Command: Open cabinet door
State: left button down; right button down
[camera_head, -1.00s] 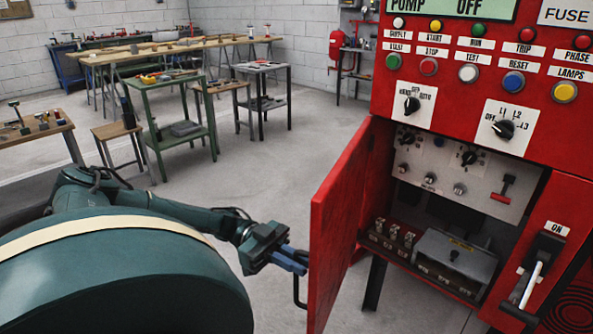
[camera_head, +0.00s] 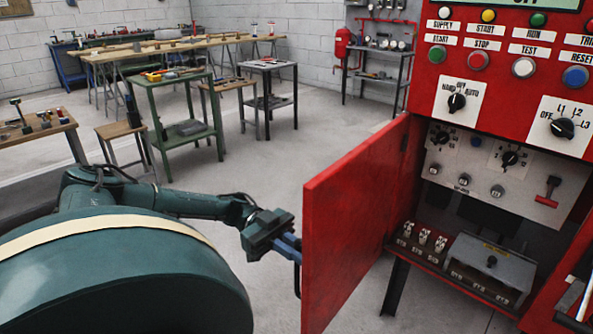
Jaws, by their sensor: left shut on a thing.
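The red cabinet door (camera_head: 352,226) stands swung open to the left of the red pump cabinet (camera_head: 478,100). Its outer face is turned away to the left. My left gripper (camera_head: 287,248) is at the door's free edge on the outer side, its blue fingers shut on the dark door handle (camera_head: 297,279), which is mostly hidden by the fingers and the door. Inside the opening show a grey panel with knobs (camera_head: 475,175) and a red lever, and below it a grey box (camera_head: 490,268). My right gripper is not in view.
Workbenches with tools, such as the green table (camera_head: 185,135), stand at the back left. A dark shelf (camera_head: 382,75) stands against the back wall. The grey floor (camera_head: 285,160) behind the door is clear.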

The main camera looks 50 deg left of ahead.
pick_arm(q)
jog(key=shift+f, duration=0.1)
jog(key=c, duration=1.6)
grip_release()
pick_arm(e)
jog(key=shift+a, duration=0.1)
